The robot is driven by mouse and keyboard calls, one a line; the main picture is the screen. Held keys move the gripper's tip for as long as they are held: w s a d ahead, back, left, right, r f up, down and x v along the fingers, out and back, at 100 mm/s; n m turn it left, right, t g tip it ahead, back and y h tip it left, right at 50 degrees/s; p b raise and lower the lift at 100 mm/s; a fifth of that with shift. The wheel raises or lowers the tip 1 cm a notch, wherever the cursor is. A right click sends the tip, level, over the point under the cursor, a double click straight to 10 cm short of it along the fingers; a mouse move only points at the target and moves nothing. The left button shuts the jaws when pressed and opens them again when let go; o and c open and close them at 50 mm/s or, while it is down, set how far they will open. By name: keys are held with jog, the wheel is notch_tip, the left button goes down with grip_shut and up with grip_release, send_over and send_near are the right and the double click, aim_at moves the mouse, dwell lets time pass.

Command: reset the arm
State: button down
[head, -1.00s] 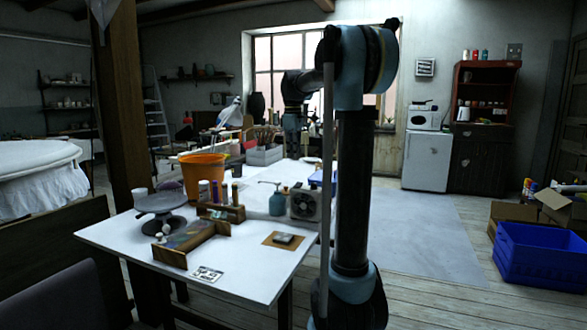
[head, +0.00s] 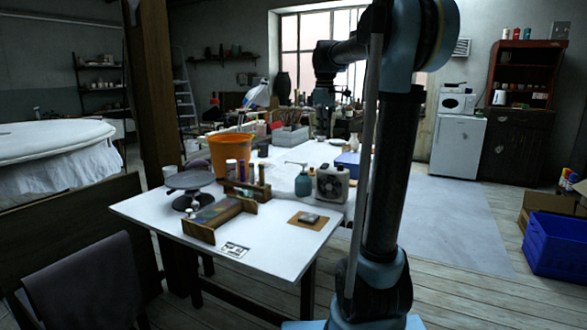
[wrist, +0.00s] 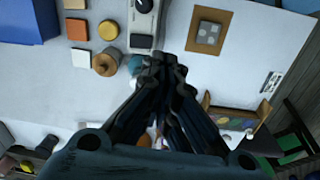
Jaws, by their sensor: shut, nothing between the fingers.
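My gripper (head: 322,130) hangs at the end of my raised, bent arm over the far part of the white table (head: 285,255) in the head view. In the wrist view, its dark fingers (wrist: 162,62) are together with nothing between them. They point towards the tabletop and hide part of what lies beneath. A teal bottle (head: 303,183) stands on the table beside a boxy grey device (head: 332,184).
The table also holds an orange bucket (head: 231,155), a dark turntable (head: 190,180), a wooden rack (head: 205,229) and a brown board (head: 295,220). A blue crate (head: 555,245) stands at right; floor between is clear.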

jog(key=s+d+f+m+t, duration=0.3)
jog(key=s+f+m, duration=0.7)
jog(key=s+f, duration=2.2)
jog(key=w+r+n+g, duration=0.1)
jog(key=w+r+n, duration=0.2)
jog(key=w+r, duration=0.65)
jog(key=w+r+n+g, duration=0.15)
jog(key=w+r, duration=0.45)
jog(key=r, duration=0.6)
jog(key=w+a+r+n, duration=0.25)
jog(key=w+r, duration=0.35)
jog(key=w, duration=0.4)
jog(key=w+a+r+n, duration=0.1)
jog(key=w+r+n, duration=0.4)
jog(key=w, duration=0.6)
jog(key=shift+m+h, duration=0.3)
jog(key=shift+m, duration=0.1)
jog(key=f, duration=0.8)
jog(key=w+d+f, duration=0.1)
jog(key=f, duration=0.3)
jog(key=shift+d+f, duration=0.1)
jog(key=shift+f, duration=0.25)
jog(key=shift+w+f, duration=0.1)
